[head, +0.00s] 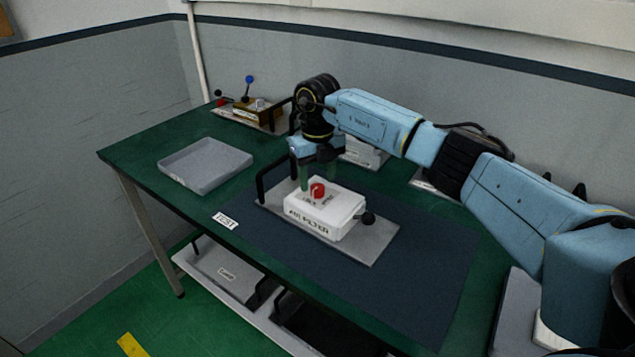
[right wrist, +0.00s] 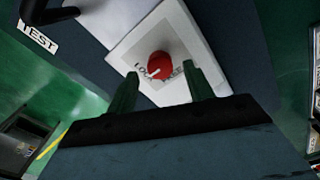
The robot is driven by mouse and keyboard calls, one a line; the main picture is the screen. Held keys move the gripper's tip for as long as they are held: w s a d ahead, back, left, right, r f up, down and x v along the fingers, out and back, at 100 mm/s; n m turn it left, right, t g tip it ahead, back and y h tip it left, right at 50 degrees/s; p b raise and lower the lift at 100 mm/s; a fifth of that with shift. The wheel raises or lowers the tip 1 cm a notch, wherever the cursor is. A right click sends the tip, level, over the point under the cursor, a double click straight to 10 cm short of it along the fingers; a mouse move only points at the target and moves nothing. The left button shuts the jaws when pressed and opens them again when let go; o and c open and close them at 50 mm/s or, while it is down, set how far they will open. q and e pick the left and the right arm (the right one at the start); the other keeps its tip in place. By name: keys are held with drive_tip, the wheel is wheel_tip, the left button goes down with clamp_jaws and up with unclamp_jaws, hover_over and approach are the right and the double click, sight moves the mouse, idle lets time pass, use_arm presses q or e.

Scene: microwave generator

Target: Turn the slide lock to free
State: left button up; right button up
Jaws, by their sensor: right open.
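The slide lock is a red round knob (head: 318,190) on top of a white box (head: 325,212) labelled "AIR FILTER". In the right wrist view the knob (right wrist: 161,66) has a white pointer line aimed toward the "LOCK" lettering, with the other label partly hidden by a finger. My right gripper (head: 317,178) is above the box, fingers pointing down, close to the knob. My left gripper is not in view.
The box sits on a grey plate (head: 372,245) with a black handle and a black ball knob (head: 368,217). A grey tray (head: 205,166) lies left. A brass-coloured unit with levers (head: 258,108) stands at the back. The dark mat (head: 430,270) is clear at front right.

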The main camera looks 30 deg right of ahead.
drive_tip(key=shift+f, duration=0.95)
drive_tip(key=c, duration=1)
